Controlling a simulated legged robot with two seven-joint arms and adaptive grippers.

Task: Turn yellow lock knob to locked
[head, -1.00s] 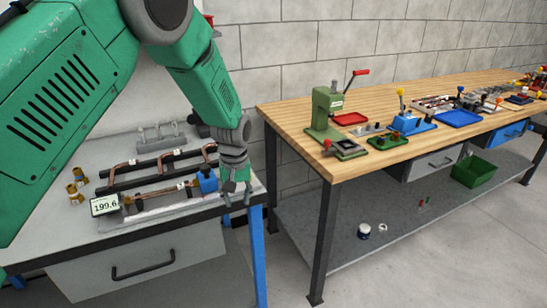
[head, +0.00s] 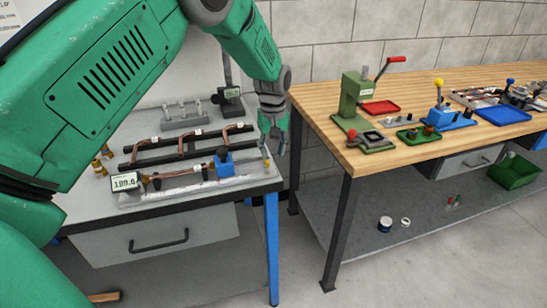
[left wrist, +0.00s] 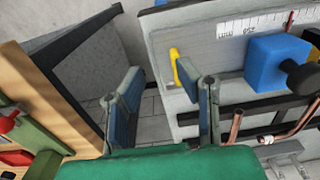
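The yellow lock knob (left wrist: 173,67) is a small upright lever on the grey plate at the end of the ruler in the left wrist view. In the head view a small yellow spot (head: 266,163) shows at the right end of the fixture, just below my left gripper (head: 273,145). In the left wrist view my left gripper (left wrist: 165,108) has its two fingers apart with nothing between them. The knob lies beyond the fingertips, apart from them. A blue block (head: 224,164) with a dark knob sits on the rail beside it. My right gripper is not in view.
The fixture (head: 195,186) with copper tubes and a digital readout (head: 126,182) stands on the grey bench. A gap separates it from the wooden bench (head: 385,160), which holds a green press (head: 352,100) and trays. Brass fittings (head: 100,167) lie at left.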

